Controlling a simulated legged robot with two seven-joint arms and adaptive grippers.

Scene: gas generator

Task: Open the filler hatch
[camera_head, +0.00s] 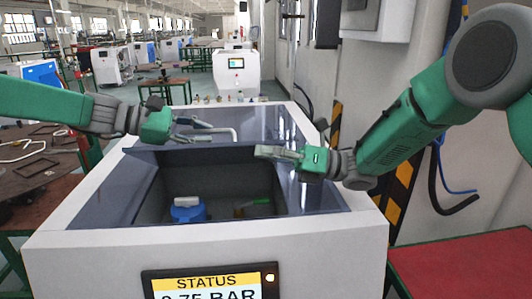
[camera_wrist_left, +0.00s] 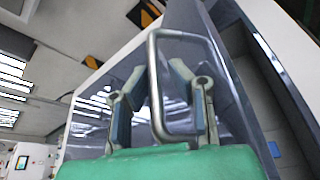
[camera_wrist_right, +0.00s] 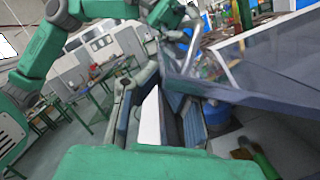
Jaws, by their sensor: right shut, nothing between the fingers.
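The filler hatch (camera_head: 250,122) is a dark glossy panel with a bent metal handle (camera_head: 232,130) on top of a white machine. It is partly open: its near edge is raised over a dark compartment. My left gripper (camera_head: 190,128) is at the handle, with its fingers apart and one bar of the handle (camera_wrist_left: 155,100) appearing between them in the left wrist view. Whether they touch it is unclear. The hatch edge (camera_wrist_right: 270,92) also shows in the right wrist view.
Inside the compartment are a blue container (camera_head: 187,211) and a green-handled item (camera_head: 255,204). A status screen (camera_head: 210,284) is on the machine's front. A wall with a grey box (camera_head: 377,18) and hanging cables is on the right, above a red table (camera_head: 450,265).

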